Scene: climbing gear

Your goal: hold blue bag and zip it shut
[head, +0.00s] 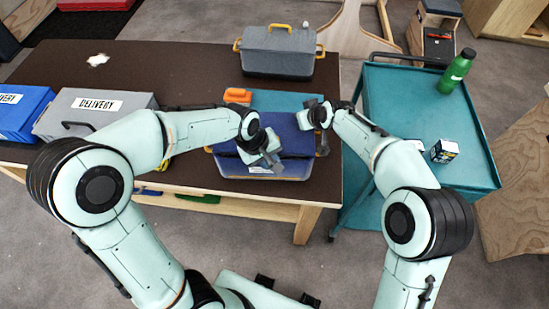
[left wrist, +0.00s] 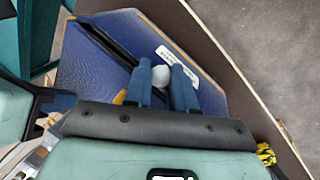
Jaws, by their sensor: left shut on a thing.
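The blue bag (head: 291,139) lies on the brown table, with a lighter blue front and orange tabs at its corners. In the left wrist view the bag (left wrist: 90,65) has a white label and a dark zip-like line (left wrist: 108,43) running toward my fingers.
A grey lidded box (head: 278,52) with yellow handles stands behind, and an orange item (head: 238,96) lies nearer. Grey (head: 75,104) and blue (head: 18,112) delivery boxes are at left. A teal cart (head: 405,105) at right holds a green bottle (head: 457,71) and a small carton (head: 444,151).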

